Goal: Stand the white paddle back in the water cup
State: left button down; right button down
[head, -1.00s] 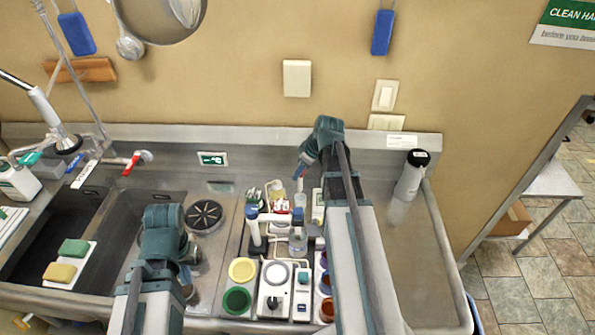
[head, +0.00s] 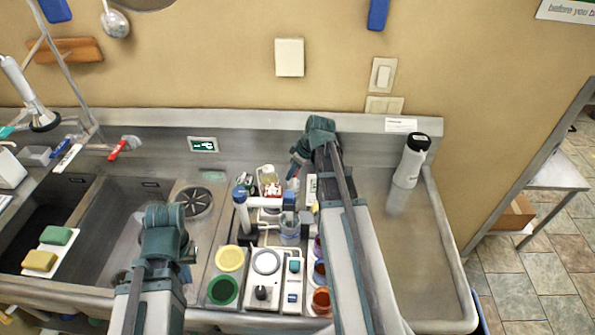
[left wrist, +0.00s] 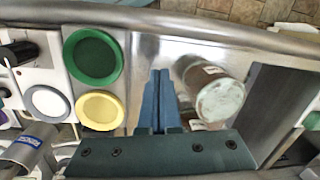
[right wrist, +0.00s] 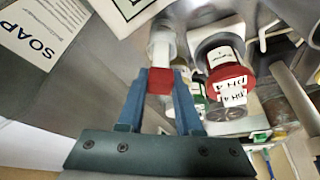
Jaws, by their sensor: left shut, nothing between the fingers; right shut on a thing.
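In the right wrist view my right gripper (right wrist: 161,82) is shut on a red end with a white shaft, which I take to be the white paddle (right wrist: 161,45). Its far end is hard to make out. In the head view my right gripper (head: 294,172) is over the back of the tray of bottles. A clear cup (head: 290,234), likely the water cup, stands nearer the front, left of my right forearm. My left gripper (head: 186,262) is shut and empty over the counter left of the green and yellow lids; its fingers also show in the left wrist view (left wrist: 160,80).
A red-capped pH 4 bottle (right wrist: 225,75) stands close beside the held piece. A clear jar (left wrist: 218,97) is beside my left fingers.

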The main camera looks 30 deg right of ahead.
pick_arm(q)
jog(key=shift+d+f, duration=0.15)
jog(key=shift+f, duration=0.15)
pick_arm(e)
jog(key=shift+f, duration=0.3)
grip_release()
pick_arm(q)
jog(key=shift+r, duration=0.15)
pick_arm(e)
jog(key=shift+r, duration=0.2)
notch_tip(320, 180, up, 6)
jog(key=p, duration=0.6)
pick_arm(q)
notch_tip(320, 180, up, 6)
jog(key=shift+f, duration=0.1)
pick_arm(e)
jog(key=shift+f, duration=0.1)
pick_arm(q)
jog(key=shift+s, duration=0.1)
pick_arm(e)
jog(key=shift+f, duration=0.1)
